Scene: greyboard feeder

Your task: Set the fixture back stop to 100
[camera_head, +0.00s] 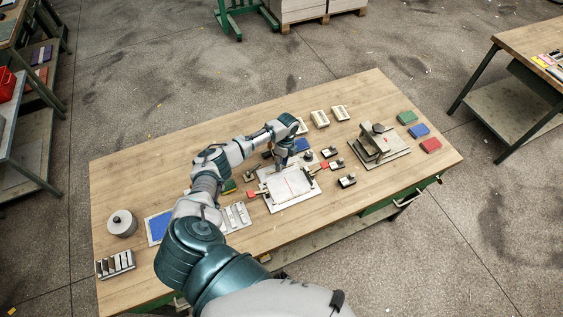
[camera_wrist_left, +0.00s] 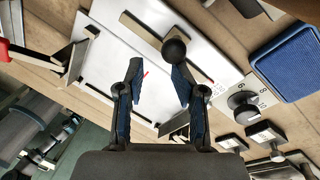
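The fixture (camera_head: 290,187) is a pale plate with red marks near the middle of the wooden table. In the left wrist view its white plate (camera_wrist_left: 120,60) fills the upper middle. A dark bar (camera_wrist_left: 140,28), perhaps the back stop, lies across it, with a round black knob (camera_wrist_left: 175,50) in front. My left gripper (camera_head: 283,164) is over the fixture's far side. In the left wrist view the gripper (camera_wrist_left: 157,78) is open, its two blue-backed fingers apart. The knob is near the right fingertip; I cannot tell if they touch. My right gripper is out of view.
A blue block (camera_wrist_left: 290,60) and a numbered scale plate (camera_wrist_left: 245,85) with a dark knob lie right in the wrist view.

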